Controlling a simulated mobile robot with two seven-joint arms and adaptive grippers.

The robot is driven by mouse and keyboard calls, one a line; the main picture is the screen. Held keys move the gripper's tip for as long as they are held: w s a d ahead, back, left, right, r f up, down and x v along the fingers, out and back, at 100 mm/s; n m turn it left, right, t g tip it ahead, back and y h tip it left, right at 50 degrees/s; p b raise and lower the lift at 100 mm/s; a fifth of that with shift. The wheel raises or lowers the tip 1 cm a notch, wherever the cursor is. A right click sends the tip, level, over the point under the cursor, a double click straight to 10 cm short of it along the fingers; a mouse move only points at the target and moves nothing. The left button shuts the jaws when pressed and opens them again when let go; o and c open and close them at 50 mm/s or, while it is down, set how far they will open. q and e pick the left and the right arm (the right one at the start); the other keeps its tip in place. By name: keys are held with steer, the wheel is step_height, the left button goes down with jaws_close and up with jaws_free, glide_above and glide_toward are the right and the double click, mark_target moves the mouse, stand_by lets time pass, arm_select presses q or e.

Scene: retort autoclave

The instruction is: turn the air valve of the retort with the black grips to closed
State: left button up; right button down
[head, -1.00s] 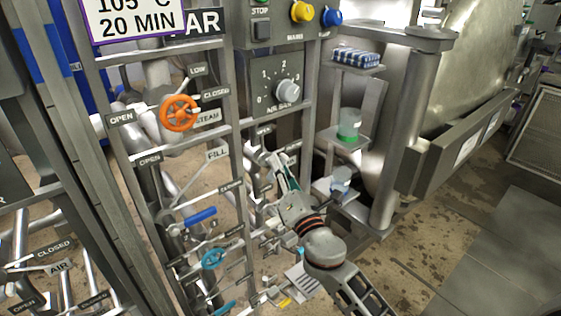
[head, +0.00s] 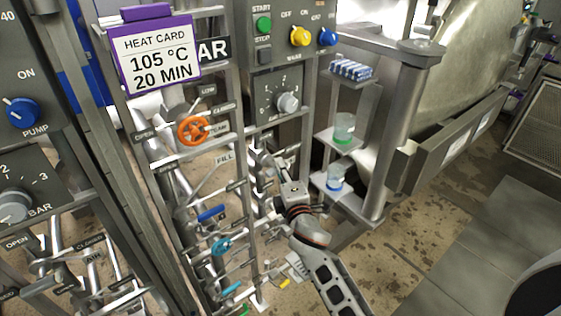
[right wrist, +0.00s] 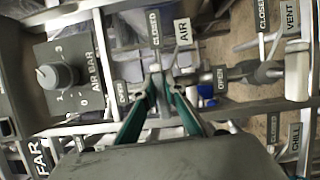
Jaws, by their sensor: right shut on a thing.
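The air valve, beside the AIR label (right wrist: 183,33), sits on a pipe straight ahead of my right gripper (right wrist: 163,82) in the right wrist view. Its CLOSED label (right wrist: 155,28) stands above the fingertips and an OPEN label (right wrist: 221,79) is to the right. My right gripper's two teal fingers are shut on the valve's handle, which is mostly hidden between the tips. In the head view my right gripper (head: 284,180) reaches into the pipework right of the ladder-like frame, and the valve is hidden there. Black grips cannot be made out. My left gripper is not in view.
An orange steam wheel (head: 193,131), a blue lever (head: 211,213) and a light-blue wheel (head: 221,246) are left of my arm. Shelves with jars (head: 344,127) stand close on the right. A pressure dial (right wrist: 58,75) and VENT label (right wrist: 291,16) flank the air valve.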

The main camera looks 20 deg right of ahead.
steer(key=shift+f+m+p, duration=0.1)
steer(key=shift+m+p, duration=0.2)
steer(key=c, duration=2.1)
jaws_free()
steer(key=s, duration=1.2)
steer(key=shift+a, duration=0.25)
